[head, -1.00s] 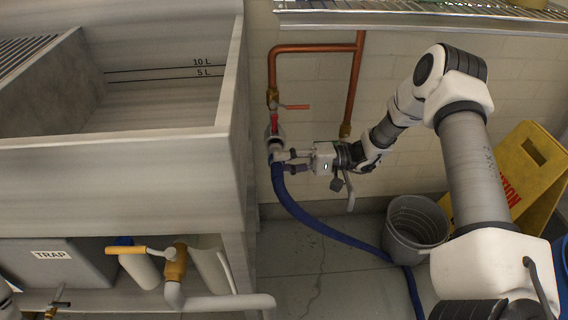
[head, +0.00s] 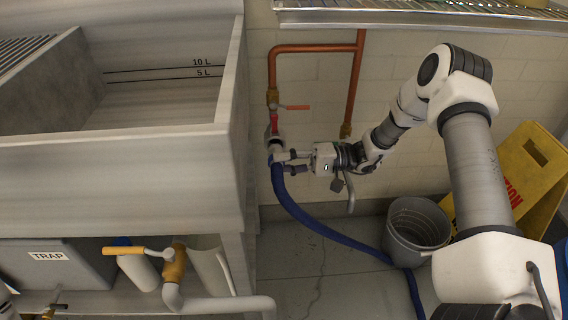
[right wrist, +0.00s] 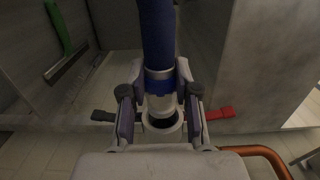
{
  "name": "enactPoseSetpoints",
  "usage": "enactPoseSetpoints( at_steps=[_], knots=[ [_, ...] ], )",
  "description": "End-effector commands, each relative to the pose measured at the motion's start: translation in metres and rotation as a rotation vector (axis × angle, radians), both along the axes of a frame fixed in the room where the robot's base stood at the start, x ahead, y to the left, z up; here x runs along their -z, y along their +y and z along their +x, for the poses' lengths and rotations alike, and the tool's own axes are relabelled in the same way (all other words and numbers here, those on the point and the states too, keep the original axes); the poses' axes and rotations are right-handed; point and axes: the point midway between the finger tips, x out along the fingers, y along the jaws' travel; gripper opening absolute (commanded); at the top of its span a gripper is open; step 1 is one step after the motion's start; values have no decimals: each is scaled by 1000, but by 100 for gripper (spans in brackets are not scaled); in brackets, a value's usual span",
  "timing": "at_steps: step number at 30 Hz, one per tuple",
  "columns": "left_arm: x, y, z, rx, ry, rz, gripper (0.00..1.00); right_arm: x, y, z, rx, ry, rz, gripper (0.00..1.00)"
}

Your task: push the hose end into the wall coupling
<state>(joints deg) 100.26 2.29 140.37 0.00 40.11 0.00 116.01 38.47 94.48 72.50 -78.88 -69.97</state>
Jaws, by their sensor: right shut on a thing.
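The blue hose (head: 320,229) rises from the floor to the wall, and it comes in from the top in the right wrist view (right wrist: 157,40). Its pale end (right wrist: 160,104) with a light collar sits between the fingers of my right gripper (right wrist: 159,100), which is shut on it. The wall coupling (head: 275,142) is just above the gripper in the head view. In the right wrist view its ring (right wrist: 163,136) lies in line with the hose end, its dark opening partly visible. I cannot tell whether the tip touches the ring. My left gripper is not in view.
A steel sink (head: 120,185) stands close left of the coupling. Copper pipes (head: 315,47) run on the wall above and right. A grey bucket (head: 412,235) and a yellow floor sign (head: 530,165) stand at the right. A shelf (head: 420,18) overhangs the top.

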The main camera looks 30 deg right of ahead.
Motion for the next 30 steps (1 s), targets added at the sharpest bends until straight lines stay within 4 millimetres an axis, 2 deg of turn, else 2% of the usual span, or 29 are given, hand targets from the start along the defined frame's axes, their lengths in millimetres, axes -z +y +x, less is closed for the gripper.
enactPoseSetpoints(
  at_steps=[30],
  knots=[
    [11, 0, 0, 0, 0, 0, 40, 1, -1, 3, 0, -2, 0, 0]
  ],
)
